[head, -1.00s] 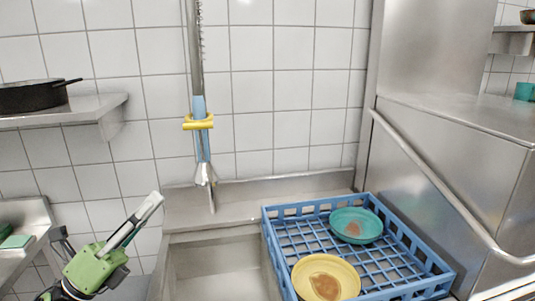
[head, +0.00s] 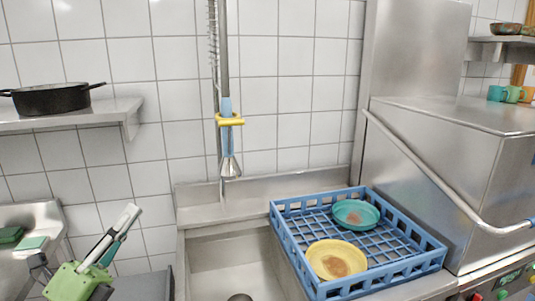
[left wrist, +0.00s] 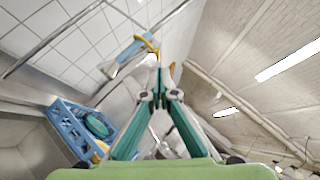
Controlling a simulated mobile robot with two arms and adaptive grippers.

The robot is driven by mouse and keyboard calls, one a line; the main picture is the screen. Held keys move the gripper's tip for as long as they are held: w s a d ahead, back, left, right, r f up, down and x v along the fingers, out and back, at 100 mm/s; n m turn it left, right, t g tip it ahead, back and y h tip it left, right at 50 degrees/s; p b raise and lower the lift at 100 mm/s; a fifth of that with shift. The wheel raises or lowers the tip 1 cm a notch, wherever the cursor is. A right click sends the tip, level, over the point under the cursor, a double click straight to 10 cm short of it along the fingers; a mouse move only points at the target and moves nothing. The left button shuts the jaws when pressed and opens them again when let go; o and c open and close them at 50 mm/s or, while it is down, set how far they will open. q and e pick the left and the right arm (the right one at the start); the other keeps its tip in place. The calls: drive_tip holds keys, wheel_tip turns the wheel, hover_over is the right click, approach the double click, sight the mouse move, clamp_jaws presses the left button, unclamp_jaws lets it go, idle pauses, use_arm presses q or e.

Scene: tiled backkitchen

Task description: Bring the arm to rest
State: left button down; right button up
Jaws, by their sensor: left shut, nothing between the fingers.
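My left gripper (head: 122,230) is at the lower left of the head view, left of the sink, pointing up and to the right. Its fingers are shut with nothing between them. In the left wrist view the closed fingertips (left wrist: 160,78) point up towards the wall and ceiling, and they touch no object. My right gripper is not in view.
A blue dish rack (head: 283,237) holds a teal dish (head: 345,207) and a yellow dish (head: 320,262), both with brown stains. The sink (head: 215,268) lies left of it. A spray faucet (head: 229,165) hangs above. A black pot (head: 50,100) stands on a shelf.

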use_arm(q)
drive_tip(key=w+a+f+n+y, duration=0.2)
drive_tip(key=a+f+n+y, duration=0.2)
drive_tip(key=f+n+y, duration=1.05)
drive_tip(key=s+f+n+g+y, duration=0.1)
drive_tip(key=s+f+n+g, duration=0.25)
drive_tip(key=f, duration=0.25)
drive_tip(key=s+f+n+g, duration=0.2)
drive_tip(key=f+n+g, duration=0.1)
drive_tip(key=f+n, duration=0.25)
drive_tip(key=s+d+f+n+g+h, duration=0.1)
drive_tip(key=s+d+f+n+g, duration=0.2)
drive_tip(key=s+f, duration=0.4)
drive_tip(key=s+d+f+n+g, duration=0.1)
drive_tip(key=s+d+f+g, duration=0.3)
drive_tip(key=s, duration=0.5)
drive_tip(key=s+d+f+n+g+h, duration=0.1)
drive_tip(key=s+d+f+g, duration=0.25)
drive_tip(key=s+f, duration=0.35)
wheel_tip(320, 180, down, 23)
drive_tip(key=s+g, duration=0.2)
drive_tip(key=s+a+f, duration=0.2)
drive_tip(key=s+f, duration=0.6)
drive_tip(key=s+a+f+g, duration=0.1)
drive_tip(key=s+f, duration=0.8)
drive_tip(key=shift+s+a, duration=0.25)
drive_tip(key=shift+a, duration=0.15)
